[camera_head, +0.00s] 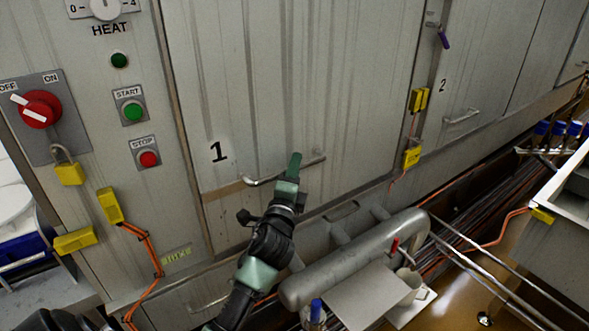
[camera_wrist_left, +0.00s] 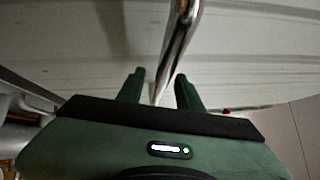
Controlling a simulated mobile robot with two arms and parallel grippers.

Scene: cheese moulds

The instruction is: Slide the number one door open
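The number one door (camera_head: 315,85) is a large pale metal panel with a black "1" at its lower left. It looks closed. Its horizontal metal bar handle (camera_head: 256,181) is low on the panel. My left gripper (camera_head: 294,165) is at the middle of this handle. In the left wrist view, the fingers of my left gripper (camera_wrist_left: 160,76) are apart, with the shiny handle (camera_wrist_left: 184,28) running between them. I see a gap on each side of the bar, so the fingers do not look clamped on it. My right gripper is not in view.
A control panel with a red switch (camera_head: 38,109) and start and stop buttons is at left. Door two (camera_head: 475,75) with its handle (camera_head: 462,117) is at right. Yellow sensors (camera_head: 412,157) sit by the door edge. A grey cylinder (camera_head: 350,262) lies below the door.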

